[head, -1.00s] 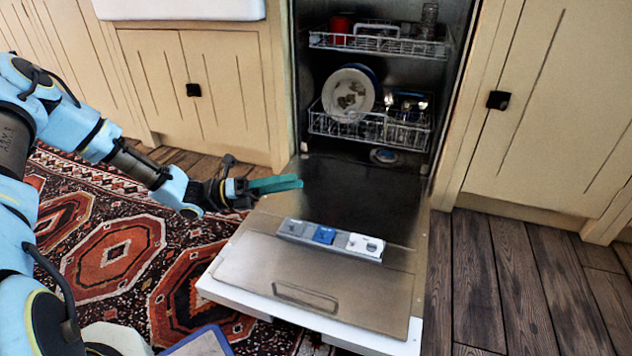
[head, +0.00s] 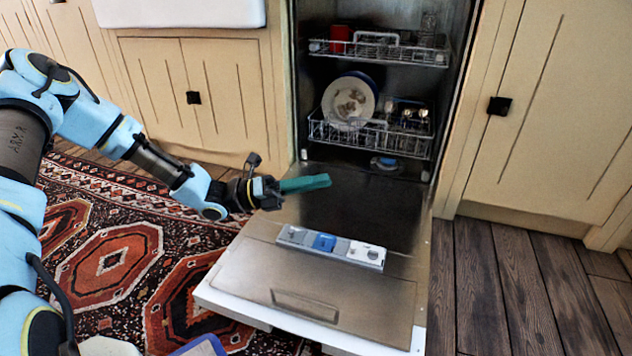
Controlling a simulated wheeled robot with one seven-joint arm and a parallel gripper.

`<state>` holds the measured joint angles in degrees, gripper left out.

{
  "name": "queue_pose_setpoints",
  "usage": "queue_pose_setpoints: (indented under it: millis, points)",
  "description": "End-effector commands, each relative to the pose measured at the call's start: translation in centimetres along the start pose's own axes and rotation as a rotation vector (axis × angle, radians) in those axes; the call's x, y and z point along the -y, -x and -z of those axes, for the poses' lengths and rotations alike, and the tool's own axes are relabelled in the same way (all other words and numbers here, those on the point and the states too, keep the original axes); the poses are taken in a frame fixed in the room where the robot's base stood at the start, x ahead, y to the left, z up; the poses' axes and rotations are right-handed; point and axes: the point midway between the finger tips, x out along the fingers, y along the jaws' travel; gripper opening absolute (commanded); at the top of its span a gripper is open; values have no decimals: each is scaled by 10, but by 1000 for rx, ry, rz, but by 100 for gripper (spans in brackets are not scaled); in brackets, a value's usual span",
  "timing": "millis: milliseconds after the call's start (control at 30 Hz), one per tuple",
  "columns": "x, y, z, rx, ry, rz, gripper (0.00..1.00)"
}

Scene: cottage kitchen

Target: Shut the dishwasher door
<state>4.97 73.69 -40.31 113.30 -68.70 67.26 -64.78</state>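The dishwasher door (head: 245,262) is folded down, its inner face up and roughly level above the floor. A detergent dispenser (head: 330,246) with a blue and a white part is set in that face. The dishwasher cavity (head: 400,76) stands open behind it. My gripper (head: 305,184) comes in from the left, over the left side of the door near its hinge end. Its teal fingers point right and appear as one bar, so I cannot see a gap between them. I see no contact with the door.
The upper rack (head: 380,52) holds a red cup and glassware. The lower rack (head: 370,136) holds a plate (head: 350,102) and other dishes. Both racks look pushed in. Cream cabinets flank the dishwasher. A patterned rug (head: 110,262) lies left, bare wood floor (head: 510,290) right.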

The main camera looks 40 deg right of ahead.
Motion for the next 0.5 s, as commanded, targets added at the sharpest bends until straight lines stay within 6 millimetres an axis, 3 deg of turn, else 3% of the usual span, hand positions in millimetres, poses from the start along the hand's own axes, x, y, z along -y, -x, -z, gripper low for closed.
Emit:
queue_pose_setpoints:
  millis: [200, 500]
  points:
    - [0, 0, 0, 0, 0, 0, 0]
    - [0, 0, 0, 0, 0, 0, 0]
